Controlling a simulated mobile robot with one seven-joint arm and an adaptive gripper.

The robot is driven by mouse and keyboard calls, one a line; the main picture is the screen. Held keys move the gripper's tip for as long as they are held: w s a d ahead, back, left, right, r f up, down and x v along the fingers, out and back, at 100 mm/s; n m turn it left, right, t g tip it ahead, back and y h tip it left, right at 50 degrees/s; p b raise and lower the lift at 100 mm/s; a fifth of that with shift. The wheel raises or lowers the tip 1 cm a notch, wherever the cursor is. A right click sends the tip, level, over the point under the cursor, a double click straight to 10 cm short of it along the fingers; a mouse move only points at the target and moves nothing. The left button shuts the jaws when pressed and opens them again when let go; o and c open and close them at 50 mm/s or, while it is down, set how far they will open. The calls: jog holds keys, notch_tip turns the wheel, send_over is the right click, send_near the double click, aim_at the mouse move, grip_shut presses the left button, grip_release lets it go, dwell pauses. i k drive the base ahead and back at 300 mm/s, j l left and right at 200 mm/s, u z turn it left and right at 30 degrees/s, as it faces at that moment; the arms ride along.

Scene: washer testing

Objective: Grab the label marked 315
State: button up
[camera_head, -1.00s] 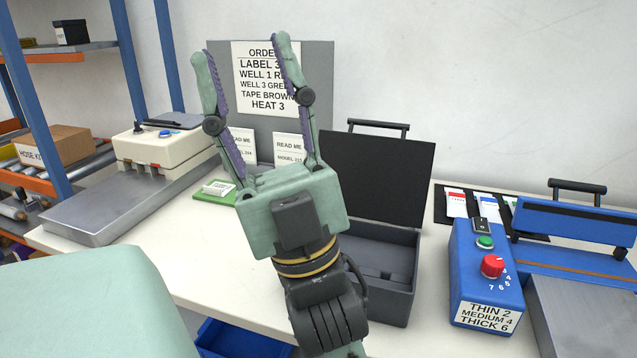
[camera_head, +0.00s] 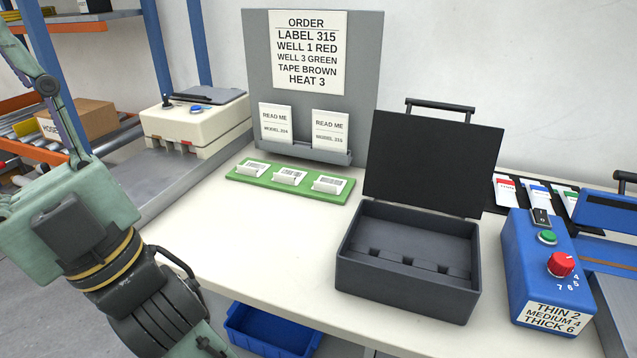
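Three small white labels, left (camera_head: 252,168), middle (camera_head: 290,177) and right (camera_head: 329,184), stand in a row on a green holder (camera_head: 310,194) on the table. Their print is too small to tell which is marked 315. The order sheet (camera_head: 307,50) behind them reads LABEL 315. My gripper (camera_head: 22,65) is at the left edge, well left of the labels. One finger shows, splayed outward as before; the other is mostly out of the frame. Nothing shows held.
Two READ ME cards (camera_head: 276,124) stand in the grey board's (camera_head: 355,70) ledge behind the holder. An open dark case (camera_head: 405,290) is to the right. A blue control box (camera_head: 540,285) is at far right. The table (camera_head: 250,240) in front of the labels is clear.

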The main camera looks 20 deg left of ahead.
aim_at(324, 184)
jog(key=u, duration=0.5)
jog(key=j+z, duration=0.2)
jog(key=z, duration=0.2)
jog(key=k+j+z, duration=0.1)
jog(key=z, duration=0.25)
jog(key=k+j+z, duration=0.1)
jog(key=j+z, duration=0.3)
jog(key=k+j+z, duration=0.45)
jog(key=k+j, duration=0.55)
jog(key=k+j+z, duration=0.15)
jog(key=k+j, duration=0.2)
jog(key=k, duration=0.15)
jog(key=k+j, duration=0.1)
jog(key=j, duration=0.25)
jog(key=k+j, duration=0.1)
jog(key=j, duration=0.3)
jog(key=i+j, duration=1.3)
jog(key=j, duration=0.15)
